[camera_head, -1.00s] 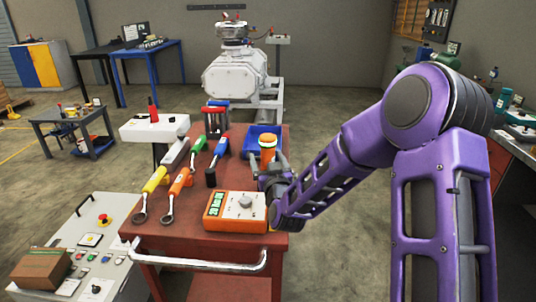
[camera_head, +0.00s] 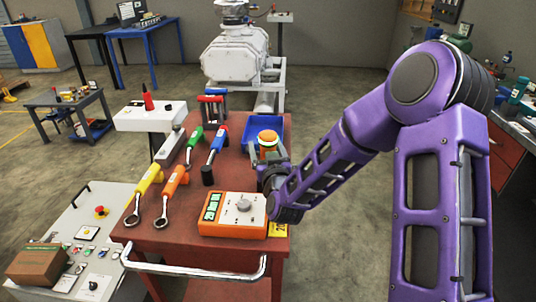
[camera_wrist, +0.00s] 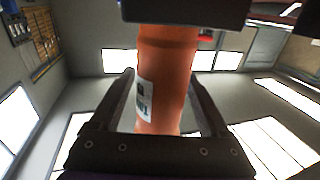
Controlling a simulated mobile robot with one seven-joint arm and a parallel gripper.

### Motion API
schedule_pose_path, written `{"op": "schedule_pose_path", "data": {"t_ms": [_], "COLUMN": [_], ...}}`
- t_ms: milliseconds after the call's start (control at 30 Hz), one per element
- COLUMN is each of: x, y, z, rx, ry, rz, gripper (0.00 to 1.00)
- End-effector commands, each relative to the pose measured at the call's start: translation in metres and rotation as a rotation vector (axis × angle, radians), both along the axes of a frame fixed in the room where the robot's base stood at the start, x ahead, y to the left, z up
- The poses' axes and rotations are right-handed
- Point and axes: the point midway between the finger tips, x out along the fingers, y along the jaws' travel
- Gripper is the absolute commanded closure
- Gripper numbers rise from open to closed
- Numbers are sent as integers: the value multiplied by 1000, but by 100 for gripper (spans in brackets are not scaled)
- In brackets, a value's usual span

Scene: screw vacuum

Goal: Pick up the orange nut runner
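The orange nut runner (camera_head: 267,151) appears to be the upright orange cylinder with a green band and an orange top, at the right side of the red cart. My gripper (camera_head: 272,168) is beside it, low and on the near right. In the wrist view, its orange body (camera_wrist: 168,75) with a white label stands between the two fingers of my gripper (camera_wrist: 161,80). The fingers are spread apart, with light gaps beside the body lower down. Whether the fingertips touch it is unclear. A dark block covers the body's upper end in that view.
The red cart (camera_head: 150,247) also carries an orange-and-white control box (camera_head: 233,214), an orange-handled wrench (camera_head: 172,188), a yellow-handled wrench (camera_head: 144,191), a blue tool (camera_head: 216,148) and a blue bin (camera_head: 256,128).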

Motion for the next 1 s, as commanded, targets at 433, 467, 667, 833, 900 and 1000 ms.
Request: {"op": "schedule_pose_path", "data": {"t_ms": [433,467,667,833,900,1000], "x": [0,0,0,0,0,0], "y": [0,0,0,0,0,0], "z": [0,0,0,1,1,1], "rx": [0,0,0,0,0,0], "ry": [-1,-1,-1,-2,-2,-2], "rz": [0,0,0,0,0,0], "gripper": [100,100,100,100,100,100]}}
